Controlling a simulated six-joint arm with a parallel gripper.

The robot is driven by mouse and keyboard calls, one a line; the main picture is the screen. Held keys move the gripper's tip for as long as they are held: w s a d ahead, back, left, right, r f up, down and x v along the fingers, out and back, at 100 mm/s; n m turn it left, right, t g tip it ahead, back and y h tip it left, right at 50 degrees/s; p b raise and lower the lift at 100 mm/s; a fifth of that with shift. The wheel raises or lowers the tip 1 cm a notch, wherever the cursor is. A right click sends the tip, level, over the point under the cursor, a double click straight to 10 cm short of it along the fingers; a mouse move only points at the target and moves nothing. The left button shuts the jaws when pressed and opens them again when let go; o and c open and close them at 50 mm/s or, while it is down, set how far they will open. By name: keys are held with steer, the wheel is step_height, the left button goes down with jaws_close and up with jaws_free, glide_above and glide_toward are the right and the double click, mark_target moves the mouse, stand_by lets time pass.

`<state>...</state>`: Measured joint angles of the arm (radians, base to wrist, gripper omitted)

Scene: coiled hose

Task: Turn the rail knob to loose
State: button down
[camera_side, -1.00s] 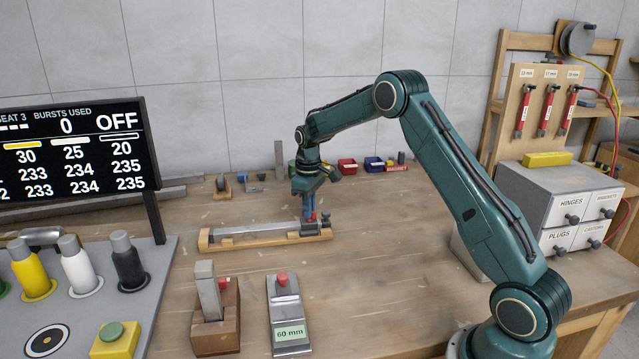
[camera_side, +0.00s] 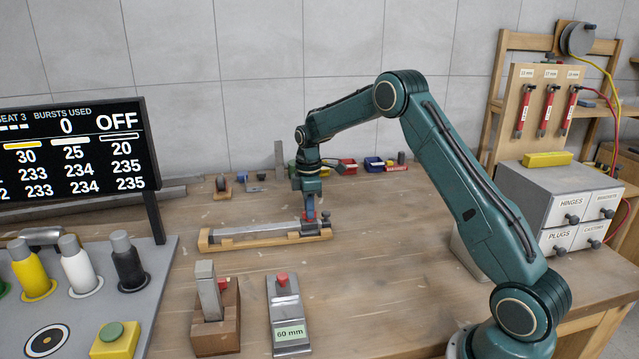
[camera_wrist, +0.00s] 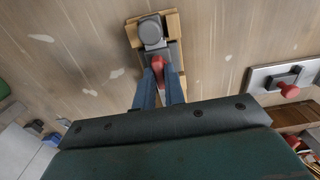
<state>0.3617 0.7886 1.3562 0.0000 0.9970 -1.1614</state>
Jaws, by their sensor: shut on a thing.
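The rail (camera_side: 262,240) is a grey metal bar in a light wooden base, lying on the bench at mid-left. A red knob (camera_wrist: 158,66) sits on a dark slider block near its right end. My gripper (camera_wrist: 159,78) points down over that end, its blue fingers shut on the red knob from both sides. In the side view my gripper (camera_side: 309,215) covers most of the knob. A round grey knob (camera_wrist: 150,30) stands on the rail's end just beyond the fingers. Any marking for loose or tight cannot be seen.
A wooden block with a grey upright (camera_side: 210,300) and a metal plate labelled 60 mm with a red knob (camera_side: 288,318) stand in front. A control panel (camera_side: 60,290) and display reading OFF (camera_side: 80,150) are at left. Bench right of the rail is clear.

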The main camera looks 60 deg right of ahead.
steer(key=c, duration=1.5)
jaws_free()
steer(key=shift+o, duration=0.2)
steer(key=shift+r, duration=0.1)
step_height(320, 180, up, 14)
